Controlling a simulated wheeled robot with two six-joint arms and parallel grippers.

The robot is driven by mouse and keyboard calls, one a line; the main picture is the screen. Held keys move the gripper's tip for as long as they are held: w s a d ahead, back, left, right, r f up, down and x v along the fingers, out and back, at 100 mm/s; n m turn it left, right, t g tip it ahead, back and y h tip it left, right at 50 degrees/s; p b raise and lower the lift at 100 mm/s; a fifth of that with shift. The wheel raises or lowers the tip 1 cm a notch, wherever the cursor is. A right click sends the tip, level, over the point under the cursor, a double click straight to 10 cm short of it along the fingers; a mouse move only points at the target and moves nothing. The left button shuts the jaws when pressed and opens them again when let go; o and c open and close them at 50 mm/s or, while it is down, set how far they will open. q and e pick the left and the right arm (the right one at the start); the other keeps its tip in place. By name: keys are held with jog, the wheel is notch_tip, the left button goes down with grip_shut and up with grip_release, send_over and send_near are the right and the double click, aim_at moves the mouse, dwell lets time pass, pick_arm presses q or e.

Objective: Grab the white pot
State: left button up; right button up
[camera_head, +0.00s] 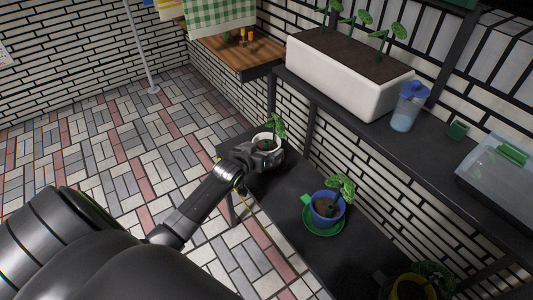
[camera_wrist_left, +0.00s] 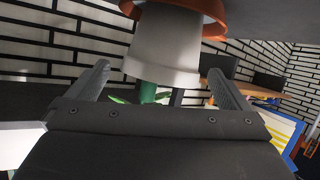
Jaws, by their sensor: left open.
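The white pot (camera_head: 258,138) with a small green plant stands at the far end of the low black shelf (camera_head: 288,190). My left gripper (camera_head: 265,155) is at the pot's near side and hides part of it. In the left wrist view the white pot (camera_wrist_left: 165,45) appears upside down, with an orange-brown saucer (camera_wrist_left: 213,14) at its base. The left gripper's fingers (camera_wrist_left: 160,82) are open, one on each side of the pot's rim, with visible gaps. My right gripper is not in view.
A blue pot (camera_head: 326,209) on a green saucer stands nearer on the low shelf, and a yellow pot (camera_head: 411,288) is at the bottom edge. The upper shelf holds a white planter (camera_head: 345,82), a blue-lidded container (camera_head: 406,108) and a clear box (camera_head: 500,170). The tiled floor at left is clear.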

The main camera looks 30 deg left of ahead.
pick_arm(q)
jog(key=shift+r+b+x, duration=0.2)
jog(key=shift+b+x, duration=0.1)
jog(key=shift+x, duration=2)
jog(key=shift+a, duration=0.15)
jog(key=c, duration=1.2)
